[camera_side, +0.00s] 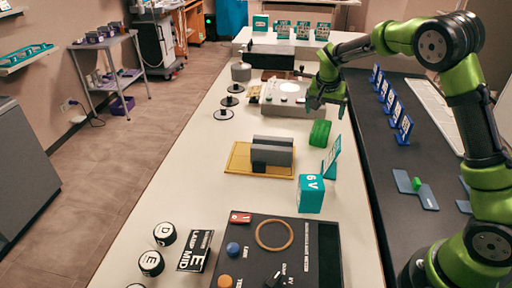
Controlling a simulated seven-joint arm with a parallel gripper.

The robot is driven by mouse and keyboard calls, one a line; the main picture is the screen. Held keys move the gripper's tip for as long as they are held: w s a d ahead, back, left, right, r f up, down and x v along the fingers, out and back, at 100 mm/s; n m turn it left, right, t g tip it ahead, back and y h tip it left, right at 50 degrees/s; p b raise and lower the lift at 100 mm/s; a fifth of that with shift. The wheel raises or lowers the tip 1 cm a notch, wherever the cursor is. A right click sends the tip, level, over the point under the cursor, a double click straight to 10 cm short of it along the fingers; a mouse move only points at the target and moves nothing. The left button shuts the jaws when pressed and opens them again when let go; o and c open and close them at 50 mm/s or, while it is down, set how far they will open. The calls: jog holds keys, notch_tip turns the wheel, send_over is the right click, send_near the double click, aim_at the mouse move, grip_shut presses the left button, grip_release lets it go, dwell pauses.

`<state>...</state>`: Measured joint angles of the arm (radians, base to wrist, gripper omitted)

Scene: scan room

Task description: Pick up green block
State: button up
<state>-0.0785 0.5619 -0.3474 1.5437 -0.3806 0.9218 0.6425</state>
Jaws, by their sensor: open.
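A small green block (417,184) sits on a flat grey-blue plate (428,200) on the dark bench at the right. A second green piece (320,133), larger, rounded and ribbed-looking, stands on the white table near the middle. My gripper (327,108) hangs above and just behind the ribbed green piece, pointing down, with its fingers apart and nothing seen between them. The small green block is well to the right of and nearer the camera than my gripper.
A teal panel (332,157) and a teal cube (311,193) stand near the ribbed piece. A grey block holder on a yellow tray (237,160) is left. A row of blue cards (390,103) stands on the dark bench. A dark control panel (318,240) lies in front.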

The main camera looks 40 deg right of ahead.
aim_at(321, 127)
jog(key=x, duration=0.4)
jog(key=shift+d+f, duration=0.1)
jog(key=shift+f, duration=0.2)
jog(key=shift+a+x, duration=0.15)
jog(key=shift+x, duration=1.15)
jog(key=shift+a+x, duration=0.1)
jog(key=shift+x, duration=1.25)
jog(key=shift+f, duration=0.3)
jog(key=shift+c, duration=0.2)
jog(key=c, duration=1.2)
